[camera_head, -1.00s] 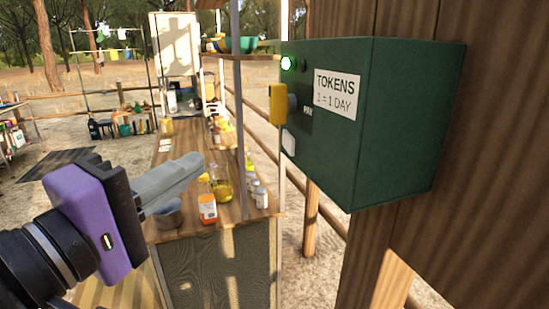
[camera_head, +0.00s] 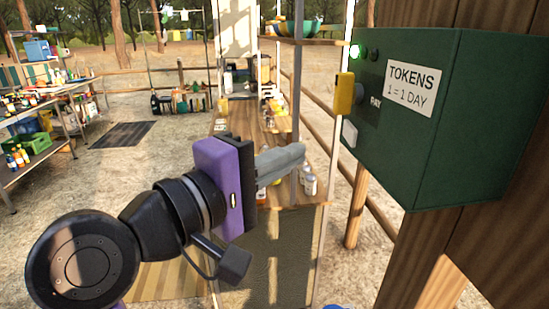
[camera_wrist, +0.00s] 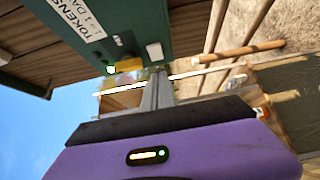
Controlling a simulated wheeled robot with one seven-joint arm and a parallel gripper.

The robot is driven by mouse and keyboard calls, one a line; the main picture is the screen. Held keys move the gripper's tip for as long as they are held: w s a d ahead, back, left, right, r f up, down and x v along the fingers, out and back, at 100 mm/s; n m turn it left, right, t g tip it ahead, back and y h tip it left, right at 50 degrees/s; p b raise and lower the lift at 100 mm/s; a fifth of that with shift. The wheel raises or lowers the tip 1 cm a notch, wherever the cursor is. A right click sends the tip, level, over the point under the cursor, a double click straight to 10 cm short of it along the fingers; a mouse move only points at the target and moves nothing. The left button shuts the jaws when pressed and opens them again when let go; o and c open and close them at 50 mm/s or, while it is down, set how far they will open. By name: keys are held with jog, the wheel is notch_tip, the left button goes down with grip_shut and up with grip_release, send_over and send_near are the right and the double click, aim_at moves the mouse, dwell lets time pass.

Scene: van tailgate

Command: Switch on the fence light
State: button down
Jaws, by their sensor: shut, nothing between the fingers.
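A dark green box (camera_head: 450,120) labelled "TOKENS 1 = 1 DAY" is fixed to a brown wooden post at the right. Its left-hand face carries a lit green lamp (camera_head: 355,51), a yellow part (camera_head: 344,94) and a pale switch-like plate (camera_head: 349,133) below it. The box also shows in the wrist view (camera_wrist: 125,22), with the pale plate (camera_wrist: 154,51) just beyond my fingertips. My purple gripper (camera_head: 301,153) is shut and empty, left of and slightly below the plate, apart from it in the head view. No fence light is clearly identifiable.
A wooden counter (camera_head: 295,193) with bottles and a thin upright pole stands behind my gripper. A wooden rail fence (camera_head: 318,128) runs behind the box. Shelves with bottles and a green crate (camera_head: 38,145) stand at the far left. Sandy ground lies open between.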

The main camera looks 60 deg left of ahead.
aim_at(350, 139)
jog(key=shift+w+d+p, duration=0.2)
jog(key=shift+w+p, duration=0.3)
jog(key=shift+w, duration=1.5)
jog(key=shift+w+d+p, duration=0.2)
jog(key=shift+w+p, duration=0.25)
jog(key=shift+w, duration=1.55)
